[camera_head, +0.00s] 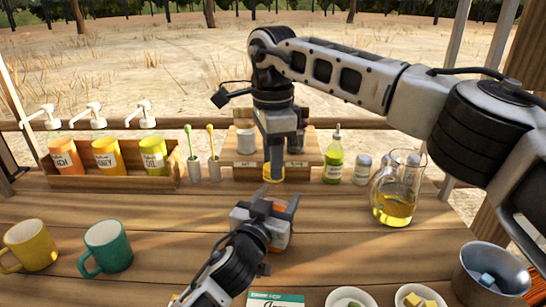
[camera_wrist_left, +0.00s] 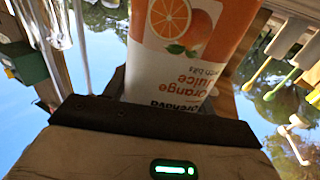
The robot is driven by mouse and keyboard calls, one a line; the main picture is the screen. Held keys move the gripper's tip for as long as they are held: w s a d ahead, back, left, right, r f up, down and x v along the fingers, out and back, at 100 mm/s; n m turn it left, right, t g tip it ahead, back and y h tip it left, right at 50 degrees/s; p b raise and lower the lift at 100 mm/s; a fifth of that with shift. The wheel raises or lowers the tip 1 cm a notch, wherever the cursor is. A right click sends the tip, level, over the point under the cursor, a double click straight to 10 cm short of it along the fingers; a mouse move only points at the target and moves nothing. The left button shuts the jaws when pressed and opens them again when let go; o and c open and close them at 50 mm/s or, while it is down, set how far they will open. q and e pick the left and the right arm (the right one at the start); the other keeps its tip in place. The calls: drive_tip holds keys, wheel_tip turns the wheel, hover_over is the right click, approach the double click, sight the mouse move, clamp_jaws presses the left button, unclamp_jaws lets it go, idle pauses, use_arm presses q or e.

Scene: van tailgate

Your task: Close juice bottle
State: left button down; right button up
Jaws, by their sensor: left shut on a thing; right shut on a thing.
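The orange juice bottle (camera_head: 279,238) stands on the wooden counter, white and orange. Its label shows upside down in the left wrist view (camera_wrist_left: 185,50). My left gripper (camera_head: 268,212) is shut on the bottle, its fingers around the upper part and hiding much of it. My right gripper (camera_head: 273,175) points down above and just behind the bottle. It is shut on a small yellow-orange piece (camera_head: 273,170) that looks like the cap. The piece appears apart from the bottle. The bottle's mouth is mostly hidden by my left gripper.
Mugs, yellow (camera_head: 30,246) and teal (camera_head: 107,247), stand at left. A glass pitcher (camera_head: 397,190) and metal pot (camera_head: 490,275) stand at right, with small bowls (camera_head: 420,297) in front. A pump-bottle rack (camera_head: 112,165) and wooden rack (camera_head: 240,172) line the back.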

drive_tip(key=m, duration=1.2)
drive_tip(key=shift+w+m, duration=0.1)
drive_tip(key=shift+m, duration=0.3)
drive_tip(key=m, duration=0.5)
drive_tip(key=shift+d, duration=0.1)
drive_tip(key=m, duration=1.5)
drive_tip(key=shift+d, duration=0.1)
drive_tip(key=m, duration=1.1)
drive_tip(key=shift+f+m, duration=0.1)
drive_tip(key=shift+m, duration=0.2)
drive_tip(key=o, duration=1)
